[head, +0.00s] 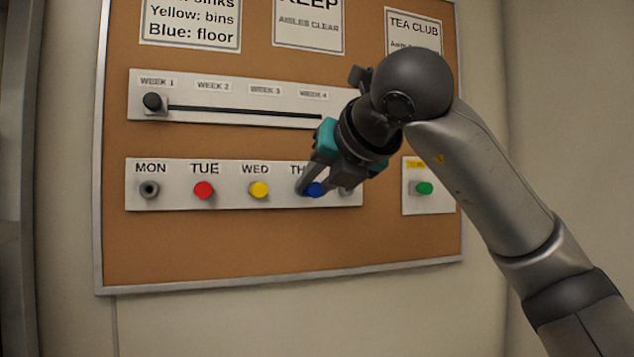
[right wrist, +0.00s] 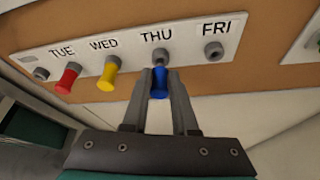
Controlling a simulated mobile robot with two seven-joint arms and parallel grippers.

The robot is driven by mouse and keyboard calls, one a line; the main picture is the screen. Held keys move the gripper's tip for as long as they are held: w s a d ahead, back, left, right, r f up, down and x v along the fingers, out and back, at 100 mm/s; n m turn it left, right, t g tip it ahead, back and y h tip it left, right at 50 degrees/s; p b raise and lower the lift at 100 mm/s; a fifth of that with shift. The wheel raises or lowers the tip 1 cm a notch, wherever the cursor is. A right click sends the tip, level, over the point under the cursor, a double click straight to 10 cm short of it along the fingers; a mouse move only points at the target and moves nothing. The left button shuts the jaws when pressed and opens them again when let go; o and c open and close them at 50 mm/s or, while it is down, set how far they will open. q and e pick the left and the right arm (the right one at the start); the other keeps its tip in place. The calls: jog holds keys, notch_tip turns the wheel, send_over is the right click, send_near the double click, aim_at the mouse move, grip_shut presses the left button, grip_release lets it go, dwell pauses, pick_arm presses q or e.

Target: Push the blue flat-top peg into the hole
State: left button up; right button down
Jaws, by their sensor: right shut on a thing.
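The blue flat-top peg (head: 314,189) is at the THU place on the white day strip (head: 230,203). In the right wrist view the blue peg (right wrist: 159,84) sits between the fingers of my right gripper (right wrist: 162,78), below the THU label. My right gripper (head: 308,188) is shut on it from the front. The fingers hide part of the peg and the THU hole, so how deep it sits cannot be told. Empty holes show at MON (head: 149,189) and at FRI (right wrist: 213,51). My left gripper is not in view.
A red peg (head: 204,190) and a yellow peg (head: 259,189) stand out from TUE and WED. A green peg (head: 424,188) is on a separate plate at right. Above is a slider strip with a black knob (head: 153,101). All are on a framed cork board (head: 220,245).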

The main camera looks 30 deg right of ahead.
jog(key=shift+w+d, duration=0.25)
jog(key=shift+w, duration=0.65)
dwell(1.2)
jog(key=c, duration=0.6)
grip_release()
jog(key=shift+s+a+r, duration=0.1)
jog(key=shift+s+r, duration=0.1)
jog(key=shift+s, duration=0.25)
jog(key=shift+b+v, duration=0.5)
jog(key=shift+v, duration=6.6)
jog(key=shift+s, duration=0.1)
jog(key=shift+f, duration=0.1)
